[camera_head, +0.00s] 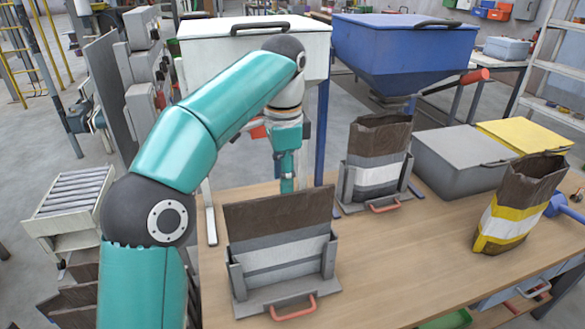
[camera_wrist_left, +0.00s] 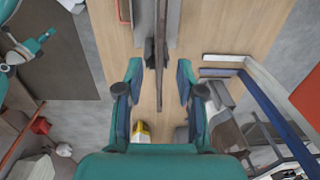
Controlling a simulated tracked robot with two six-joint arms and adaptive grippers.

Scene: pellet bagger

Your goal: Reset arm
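My left gripper (camera_head: 288,180) hangs pointing down behind the open brown bag in the front left holder, its tips partly hidden by the bag. In the left wrist view my left gripper (camera_wrist_left: 157,90) has its fingers spread apart. The thin edge of the brown bag (camera_head: 278,212) shows between and beyond them, with no finger clearly touching it. This bag stands upright in a grey holder (camera_head: 290,290) with a red handle. A small teal arm part, probably my right arm, shows at the left edge of the left wrist view; its fingers are too small to read.
A yellow-banded bag (camera_head: 515,205) stands at the table's right. A white hopper (camera_head: 215,50), grey bin (camera_head: 455,160) and yellow bin (camera_head: 530,135) stand behind. The table (camera_head: 400,255) is clear in front centre.

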